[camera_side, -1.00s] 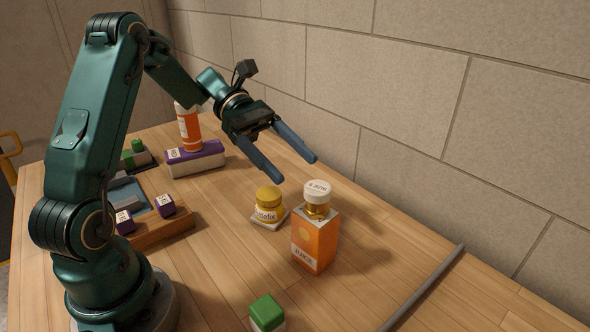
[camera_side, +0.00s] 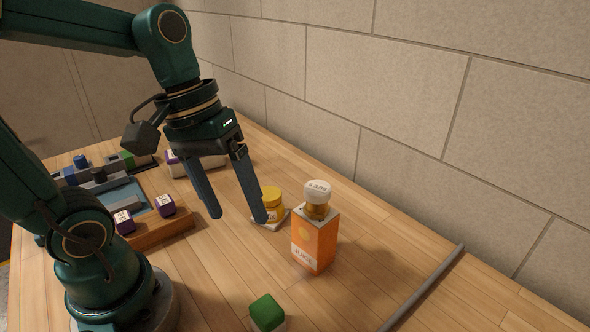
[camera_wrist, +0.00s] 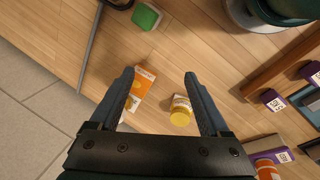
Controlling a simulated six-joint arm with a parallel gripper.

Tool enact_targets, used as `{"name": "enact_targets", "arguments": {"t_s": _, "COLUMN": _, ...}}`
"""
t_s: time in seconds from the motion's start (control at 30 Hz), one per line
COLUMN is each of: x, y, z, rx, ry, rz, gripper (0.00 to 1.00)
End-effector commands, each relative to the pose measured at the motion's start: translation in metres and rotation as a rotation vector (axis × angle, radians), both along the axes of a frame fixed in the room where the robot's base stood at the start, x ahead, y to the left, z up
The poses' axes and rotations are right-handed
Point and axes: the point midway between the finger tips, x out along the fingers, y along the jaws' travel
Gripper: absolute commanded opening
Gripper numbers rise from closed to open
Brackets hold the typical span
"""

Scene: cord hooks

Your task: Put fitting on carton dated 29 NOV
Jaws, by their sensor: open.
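The carton also shows between my fingers in the wrist view (camera_wrist: 144,82). I cannot read a date on it, and I cannot pick out a fitting for certain. My gripper (camera_side: 238,217) is open and empty, pointing down, left of the carton.
A green-topped block (camera_side: 267,312) sits at the front. Purple blocks (camera_side: 165,205) stand by a wooden tray (camera_side: 160,236) at left. A purple-and-white box (camera_wrist: 283,156) with an orange bottle (camera_wrist: 266,171) lies farther back. A grey rod (camera_side: 425,287) lies at right, near the wall.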

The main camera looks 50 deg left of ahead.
Motion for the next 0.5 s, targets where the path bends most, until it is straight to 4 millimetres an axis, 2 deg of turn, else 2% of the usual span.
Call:
{"name": "enact_targets", "arguments": {"t_s": 0.1, "x": -0.011, "y": 0.004, "z": 0.001, "rx": 0.153, "ry": -0.168, "rz": -0.188, "gripper": 0.80}}
{"name": "enact_targets", "arguments": {"t_s": 0.2, "x": -0.015, "y": 0.008, "z": 0.002, "rx": 0.250, "ry": -0.275, "rz": -0.304, "gripper": 0.80}}
{"name": "enact_targets", "arguments": {"t_s": 0.33, "x": -0.017, "y": 0.011, "z": 0.003, "rx": 0.328, "ry": -0.360, "rz": -0.397, "gripper": 0.80}}
{"name": "enact_targets", "arguments": {"t_s": 0.5, "x": -0.017, "y": 0.013, "z": 0.004, "rx": 0.357, "ry": -0.390, "rz": -0.430, "gripper": 0.80}}
